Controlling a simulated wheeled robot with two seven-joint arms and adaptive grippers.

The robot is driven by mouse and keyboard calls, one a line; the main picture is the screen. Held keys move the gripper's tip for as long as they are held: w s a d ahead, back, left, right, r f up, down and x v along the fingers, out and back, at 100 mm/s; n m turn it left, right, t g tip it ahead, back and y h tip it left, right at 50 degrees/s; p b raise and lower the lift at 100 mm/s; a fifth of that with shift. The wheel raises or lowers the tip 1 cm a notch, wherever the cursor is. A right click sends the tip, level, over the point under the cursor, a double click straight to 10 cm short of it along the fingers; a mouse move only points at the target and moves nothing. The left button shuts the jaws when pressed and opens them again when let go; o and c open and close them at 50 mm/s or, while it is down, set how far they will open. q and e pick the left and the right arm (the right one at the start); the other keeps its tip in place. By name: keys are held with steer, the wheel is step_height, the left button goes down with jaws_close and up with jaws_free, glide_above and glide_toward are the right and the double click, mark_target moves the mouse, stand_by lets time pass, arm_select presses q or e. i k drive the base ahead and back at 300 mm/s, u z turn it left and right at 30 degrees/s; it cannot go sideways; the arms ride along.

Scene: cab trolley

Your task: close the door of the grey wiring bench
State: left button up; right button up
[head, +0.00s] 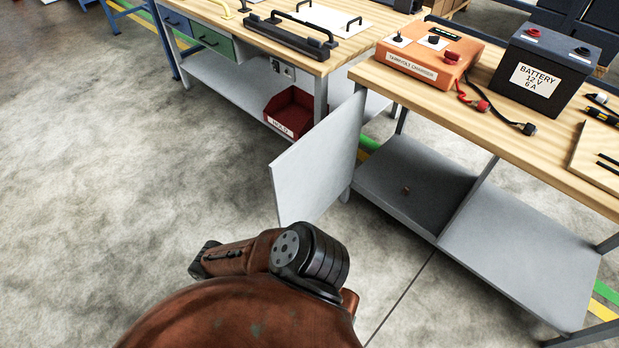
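The door (318,165) is a plain light grey panel. It stands open, swung out toward the front left from the left end of the grey wiring bench (500,130). The bench has a wooden top, and the open bay behind the door shows a dark grey floor (415,175) with a small brown object (406,188) on it. I see no gripper fingers in this view.
An orange charger (430,55), a dark battery (545,62) and cables (485,107) are on the bench top. A neighbouring bench (265,45) with a red bin (289,112) stands behind the door. The concrete floor (120,170) at left is clear.

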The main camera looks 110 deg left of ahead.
mark_target(308, 177)
steer(key=k, duration=2.1)
steer(key=u, duration=1.75)
steer(key=i, duration=0.45)
steer(key=u, duration=0.5)
steer(key=k, duration=1.15)
steer(key=u, duration=0.95)
steer(key=i, duration=0.5)
steer(key=z, duration=0.55)
